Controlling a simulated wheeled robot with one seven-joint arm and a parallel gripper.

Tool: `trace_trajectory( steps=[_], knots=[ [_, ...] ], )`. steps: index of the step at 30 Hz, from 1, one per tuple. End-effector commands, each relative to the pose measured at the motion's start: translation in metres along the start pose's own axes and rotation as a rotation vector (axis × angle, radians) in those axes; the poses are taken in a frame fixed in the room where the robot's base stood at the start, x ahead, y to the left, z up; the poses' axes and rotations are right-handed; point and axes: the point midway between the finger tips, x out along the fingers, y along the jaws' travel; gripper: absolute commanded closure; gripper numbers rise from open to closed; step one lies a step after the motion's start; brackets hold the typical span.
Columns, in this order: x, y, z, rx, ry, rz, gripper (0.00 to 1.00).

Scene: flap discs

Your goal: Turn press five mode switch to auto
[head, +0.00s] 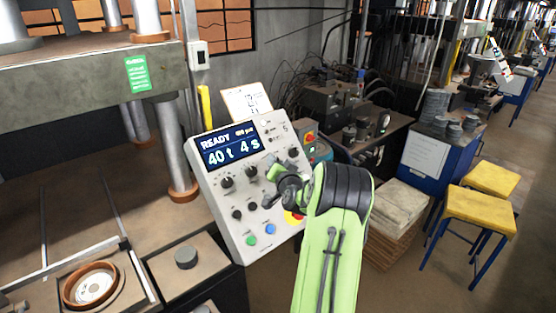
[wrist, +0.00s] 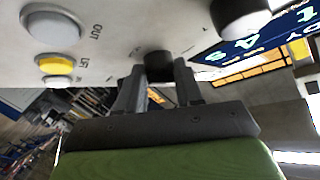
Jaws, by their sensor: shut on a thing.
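The grey press control panel (head: 222,205) stands tilted left of the middle in the head view, with a lit display (head: 230,145) reading READY, 40 t, 4 s. Several black knobs and switches sit below it. My gripper (head: 273,174) is at the right part of the panel. In the wrist view its two fingers (wrist: 158,82) are shut on a black knob (wrist: 158,64) on the panel face. My gripper hides this knob in the head view. Its label and pointer cannot be read, so I cannot tell which setting it is on.
A green button (head: 251,240), a blue button (head: 270,229) and a partly hidden red-and-yellow emergency stop (head: 293,218) lie low on the panel. Another large black knob (wrist: 240,14) is close to my fingers. Yellow stools (head: 480,212) stand at the right.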

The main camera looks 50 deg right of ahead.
Motion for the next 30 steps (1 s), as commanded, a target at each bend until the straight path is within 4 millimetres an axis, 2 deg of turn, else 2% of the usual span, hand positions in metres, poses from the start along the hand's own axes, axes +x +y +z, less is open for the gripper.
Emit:
trace_trajectory(
  steps=[1,12,28,29,30],
  knots=[
    [-0.0007,-0.0046,-0.0026,0.022,-0.003,0.019,0.95],
    [0.0,-0.0043,-0.0008,0.146,0.008,0.12,0.95],
    [0.0002,-0.003,-0.0004,0.167,0.012,0.137,0.95],
    [0.0002,-0.003,-0.0003,0.167,0.011,0.137,0.62],
    [0.0002,-0.003,-0.0003,0.167,0.011,0.137,0.55]
  ],
)
